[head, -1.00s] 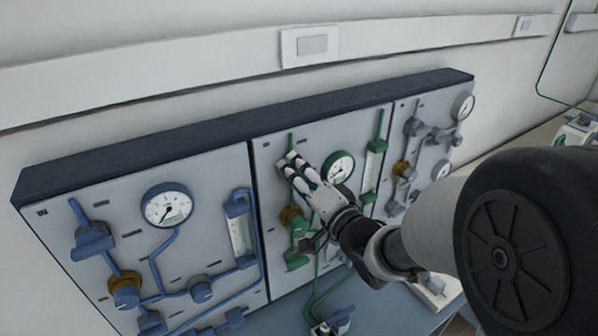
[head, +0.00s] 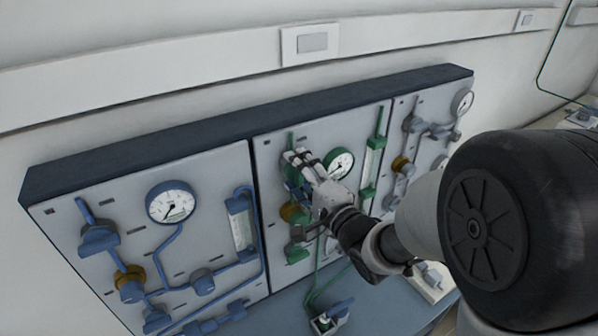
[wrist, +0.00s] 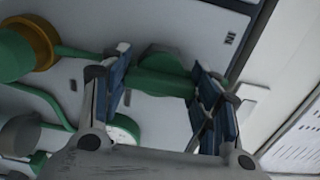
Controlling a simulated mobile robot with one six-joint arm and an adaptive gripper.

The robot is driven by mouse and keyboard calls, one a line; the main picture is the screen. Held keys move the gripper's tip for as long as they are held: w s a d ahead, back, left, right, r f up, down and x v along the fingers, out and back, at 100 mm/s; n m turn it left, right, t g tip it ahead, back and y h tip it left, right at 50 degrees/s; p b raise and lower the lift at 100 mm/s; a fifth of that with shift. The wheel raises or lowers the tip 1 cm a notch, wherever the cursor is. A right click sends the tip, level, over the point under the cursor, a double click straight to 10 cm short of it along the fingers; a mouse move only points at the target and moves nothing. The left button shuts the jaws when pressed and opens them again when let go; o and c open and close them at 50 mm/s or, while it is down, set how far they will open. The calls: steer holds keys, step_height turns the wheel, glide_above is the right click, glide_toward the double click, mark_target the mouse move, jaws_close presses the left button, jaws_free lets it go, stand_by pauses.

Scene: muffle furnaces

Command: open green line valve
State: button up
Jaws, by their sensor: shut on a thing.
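The green line runs on the middle panel (head: 340,215), with a green pipe (head: 291,139) at the top. The green valve handle (wrist: 160,80) is a rounded green bar in the wrist view. My gripper (wrist: 163,85) has its blue-padded fingers on either side of the handle, shut on it. In the head view my gripper (head: 299,162) reaches the upper left of the middle panel and hides most of this handle. A green gauge (head: 340,163) stands just right of the fingers. A brass-coloured collar (head: 290,211) sits below them.
The blue line panel (head: 75,275) with its gauge (head: 171,202) is on the left. A grey line panel (head: 430,110) is on the right. A green flow tube (head: 372,165) stands right of the green gauge. Blue-grey bench surface (head: 385,305) lies below.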

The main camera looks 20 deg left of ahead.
steer(key=o, duration=1.1)
steer(key=v, duration=0.7)
steer(key=shift+s+d, duration=0.2)
steer(key=d+f+n+h+b, duration=0.1)
steer(key=d+n+h+b, duration=0.15)
steer(key=d+h, duration=1.25)
steer(key=s+d+f+n+g, duration=0.1)
steer(key=s+d+n+g, duration=0.1)
steer(key=s+d, duration=0.2)
steer(key=s+d+f+n+g+b, duration=0.1)
steer(key=s+d+f+g, duration=0.1)
steer(key=s, duration=0.9)
steer(key=s+d+f+n+g+y+b, duration=0.1)
steer(key=s+d+n+g, duration=0.1)
steer(key=s+d, duration=0.3)
steer(key=shift+s+d+f+n+g, duration=0.15)
steer(key=shift+s+n+g, duration=0.05)
steer(key=shift+s, duration=0.55)
steer(key=shift+s+d+f+n+g, duration=0.15)
steer(key=shift+s+f+g, duration=0.05)
steer(key=shift+s, duration=0.55)
